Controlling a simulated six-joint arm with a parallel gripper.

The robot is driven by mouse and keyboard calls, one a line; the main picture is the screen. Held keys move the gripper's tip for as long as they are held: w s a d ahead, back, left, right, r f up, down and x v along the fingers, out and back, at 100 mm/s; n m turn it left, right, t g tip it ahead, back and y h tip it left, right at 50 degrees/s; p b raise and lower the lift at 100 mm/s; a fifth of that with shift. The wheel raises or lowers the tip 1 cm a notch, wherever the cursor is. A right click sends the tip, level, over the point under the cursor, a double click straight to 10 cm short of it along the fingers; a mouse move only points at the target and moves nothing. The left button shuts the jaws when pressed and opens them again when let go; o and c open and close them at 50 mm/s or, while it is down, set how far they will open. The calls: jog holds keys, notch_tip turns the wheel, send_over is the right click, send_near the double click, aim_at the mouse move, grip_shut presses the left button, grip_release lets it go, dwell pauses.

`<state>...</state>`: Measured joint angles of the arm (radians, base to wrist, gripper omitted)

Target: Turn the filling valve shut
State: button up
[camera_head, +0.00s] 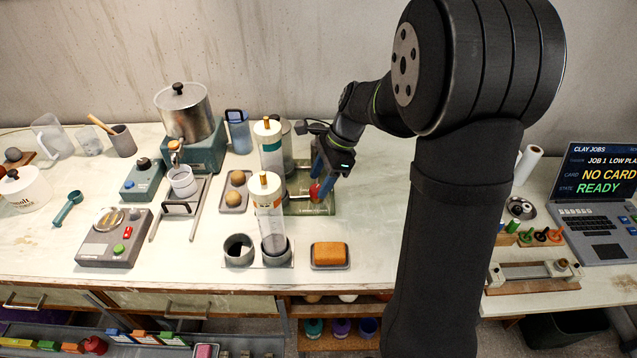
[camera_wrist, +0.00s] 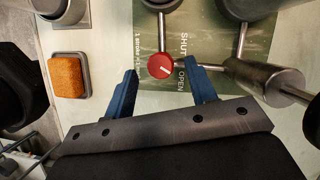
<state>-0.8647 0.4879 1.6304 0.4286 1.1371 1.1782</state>
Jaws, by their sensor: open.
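The plate reads SHUT and OPEN to the right of the knob in the wrist view. In the head view the red knob (camera_head: 314,191) shows small beside my gripper (camera_head: 322,177), partly hidden by the fingers.
Clear cylinders (camera_head: 269,208) with brown-topped lids stand close left of my gripper. An orange sponge (camera_head: 329,254) lies in a dish in front, near the table edge. A pot (camera_head: 185,110) stands farther left. The table right of the green plate is clear, under my arm.

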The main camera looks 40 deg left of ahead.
jog(key=shift+x, duration=0.9)
jog(key=shift+c, duration=0.4)
jog(key=c, duration=0.9)
jog(key=shift+a+n+h, duration=0.1)
jog(key=shift+n+h, duration=0.7)
jog(key=shift+n, duration=1.5)
jog(key=o, duration=1)
jog(key=v, duration=1.7)
jog(key=shift+w+r, duration=0.1)
jog(key=shift+w, duration=0.35)
